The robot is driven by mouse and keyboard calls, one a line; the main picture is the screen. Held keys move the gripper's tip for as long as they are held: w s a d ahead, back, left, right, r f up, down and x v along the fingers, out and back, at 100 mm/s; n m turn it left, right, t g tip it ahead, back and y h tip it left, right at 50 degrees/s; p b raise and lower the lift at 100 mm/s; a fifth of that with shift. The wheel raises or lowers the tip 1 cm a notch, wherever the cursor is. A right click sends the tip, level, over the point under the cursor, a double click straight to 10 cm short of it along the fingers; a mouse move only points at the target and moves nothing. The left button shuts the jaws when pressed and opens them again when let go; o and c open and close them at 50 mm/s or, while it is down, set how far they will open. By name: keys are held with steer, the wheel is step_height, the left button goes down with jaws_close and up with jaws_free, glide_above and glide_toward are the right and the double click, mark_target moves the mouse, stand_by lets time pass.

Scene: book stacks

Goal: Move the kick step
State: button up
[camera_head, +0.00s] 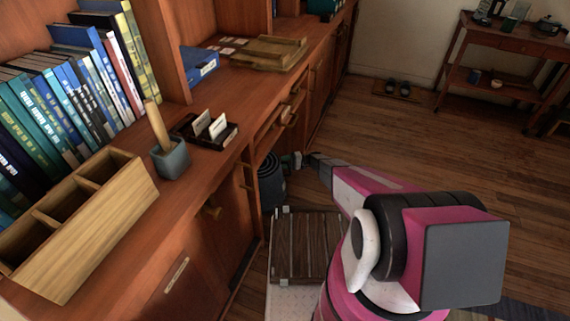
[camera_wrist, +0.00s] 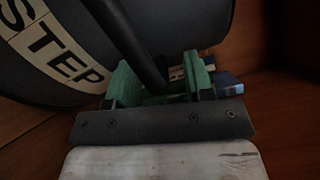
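The kick step (camera_head: 271,183) is a dark blue-grey round stool standing on the floor against the front of the wooden cabinet. In the wrist view its dark side (camera_wrist: 185,25) fills the upper part, with a pale band lettered STEP at the left. My gripper (camera_head: 297,160) reaches to its right side in the head view. In the wrist view the green fingers of my gripper (camera_wrist: 160,85) stand apart. A black bar (camera_wrist: 128,40) comes down between them, with a gap visible on its right. Whether a finger touches the bar is unclear.
A blue object (camera_wrist: 226,84) lies beyond the fingers, near a wooden panel. The cabinet (camera_head: 200,225) runs along the left, its counter holding books, a wooden organizer (camera_head: 95,225) and a card tray (camera_head: 207,130). Open wooden floor (camera_head: 400,140) lies right, with a side table (camera_head: 510,45) behind.

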steer(key=shift+d, duration=0.1)
steer(key=v, duration=1)
steer(key=shift+w+d, duration=0.15)
steer(key=shift+d, duration=0.1)
steer(key=shift+r, duration=0.1)
steer(key=s+d+r+t+h, duration=0.1)
steer(key=s+d+r+h, duration=0.2)
steer(key=s+r+h, duration=0.3)
steer(key=s+d+r+t+h, duration=0.1)
steer(key=s+d+r+h, duration=0.3)
steer(key=s+r, duration=1.3)
steer(key=s+d+r+t+h, duration=0.2)
steer(key=s+d+r+h, duration=0.2)
steer(key=s+r+h, duration=0.3)
steer(key=s+r, duration=0.5)
steer(key=r, duration=0.3)
steer(key=shift+s+d+r+h, duration=0.2)
steer(key=shift+s+r+h, duration=0.1)
steer(key=shift+h, duration=0.1)
